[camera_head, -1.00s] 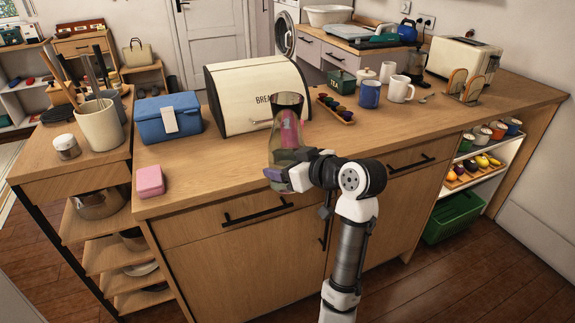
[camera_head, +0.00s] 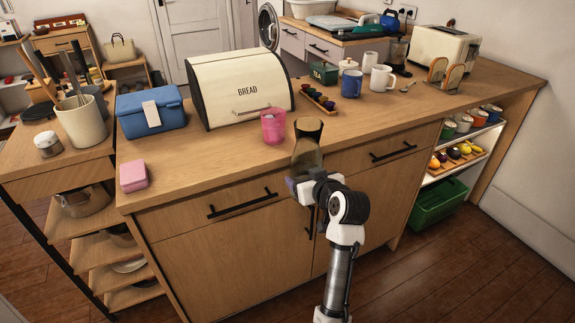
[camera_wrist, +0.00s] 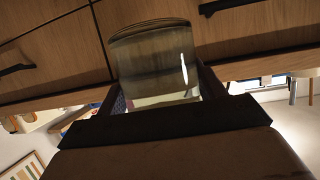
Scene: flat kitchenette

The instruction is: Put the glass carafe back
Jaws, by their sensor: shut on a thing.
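The glass carafe (camera_head: 307,150) is see-through with a smoky olive tint and a narrow neck. My gripper (camera_head: 303,187) is shut on its lower part and holds it in front of the counter's front edge, off the worktop. The carafe looks about upright in the head view. In the wrist view the carafe (camera_wrist: 155,62) sits between the two fingers, with cabinet fronts behind it.
A pink tumbler (camera_head: 273,126) stands near the counter's front edge, before the bread bin (camera_head: 240,88). A pink box (camera_head: 133,175) and a blue box (camera_head: 150,112) are left. Mugs and a small rack of jars stand behind. The worktop (camera_head: 390,115) right of the carafe is mostly clear.

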